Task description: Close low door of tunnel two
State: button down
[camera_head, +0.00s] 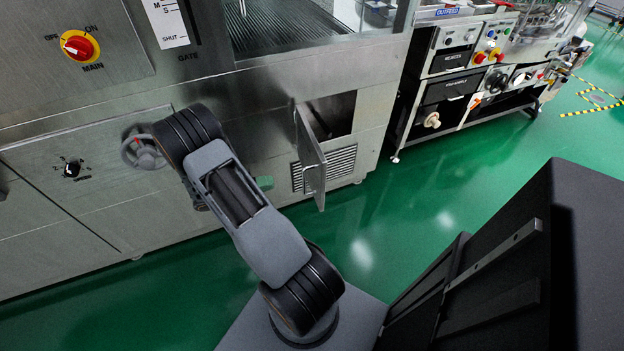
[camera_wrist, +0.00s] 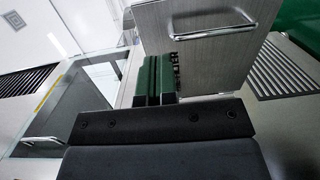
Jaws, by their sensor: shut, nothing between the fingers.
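The low door (camera_head: 309,158) is a metal panel with a bar handle. It stands open, swung out from the front of the steel machine, with its dark opening (camera_head: 338,112) exposed on the right. In the wrist view the door (camera_wrist: 220,70) fills the upper middle, its handle (camera_wrist: 228,24) near the top. My gripper shows as green-padded fingers (camera_wrist: 155,78) pressed together and empty, right beside the door's edge. I cannot tell whether they touch it.
A vent grille (camera_head: 330,167) is below the opening. A round handwheel (camera_head: 142,150) and a black knob (camera_head: 72,169) are on the machine's left front. A red main switch (camera_head: 79,46) is above. Another machine (camera_head: 465,75) stands at the right. Green floor (camera_head: 400,210) is clear before the door.

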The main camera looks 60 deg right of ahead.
aim_at(320, 171)
jog(key=x, duration=1.4)
jog(key=shift+d+f, duration=0.15)
jog(key=shift+w+d+h, duration=0.1)
jog(key=shift+w+h, duration=0.05)
jog(key=shift+h, duration=0.15)
